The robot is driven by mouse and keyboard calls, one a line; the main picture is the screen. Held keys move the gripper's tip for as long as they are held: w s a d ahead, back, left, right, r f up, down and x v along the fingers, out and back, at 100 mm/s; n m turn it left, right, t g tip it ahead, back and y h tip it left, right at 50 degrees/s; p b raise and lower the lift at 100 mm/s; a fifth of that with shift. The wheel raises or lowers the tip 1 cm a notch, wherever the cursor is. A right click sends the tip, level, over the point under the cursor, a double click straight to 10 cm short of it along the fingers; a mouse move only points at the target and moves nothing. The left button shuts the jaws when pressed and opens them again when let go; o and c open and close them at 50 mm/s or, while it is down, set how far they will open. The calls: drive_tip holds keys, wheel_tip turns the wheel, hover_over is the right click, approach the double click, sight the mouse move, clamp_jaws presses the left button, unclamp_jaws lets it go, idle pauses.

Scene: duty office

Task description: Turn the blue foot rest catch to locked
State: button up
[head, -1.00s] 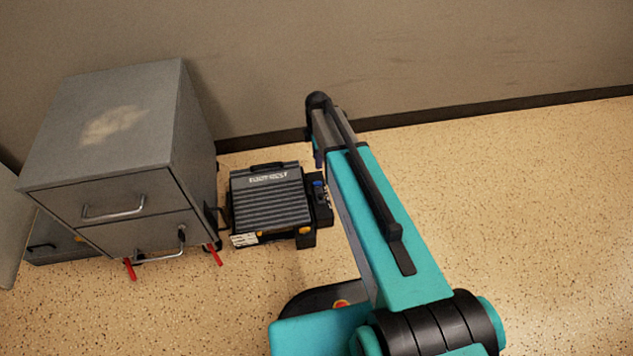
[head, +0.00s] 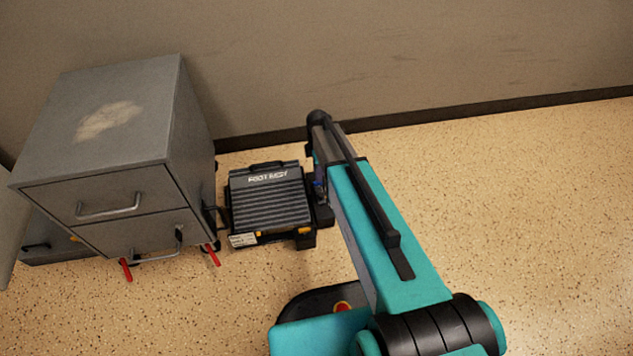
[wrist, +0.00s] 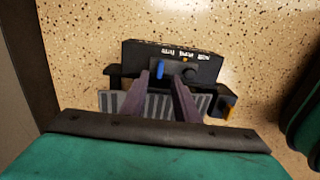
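The foot rest (head: 268,205) is a black unit with a ridged grey tread, standing on the floor beside the filing cabinet. Its catch side faces right in the head view, partly covered by my arm. In the wrist view, the blue catch (wrist: 160,69) is a small upright tab on the black side housing (wrist: 207,68), below a row of white labels too small to read. My gripper (wrist: 166,82) has its two fingers apart, with the blue catch showing between and just beyond the tips. I cannot tell whether either finger touches it. The head view hides the fingertips.
A grey filing cabinet (head: 105,140) with red feet stands close to the left of the foot rest. A dark round knob (wrist: 190,74) sits right of the catch in the wrist view. The wall (head: 430,60) is behind. The floor (head: 520,210) to the right is clear.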

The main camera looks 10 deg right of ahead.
sight(318, 184)
drive_tip(key=shift+f+b, duration=0.8)
drive_tip(key=shift+f, duration=1.9)
drive_tip(key=shift+c, duration=0.4)
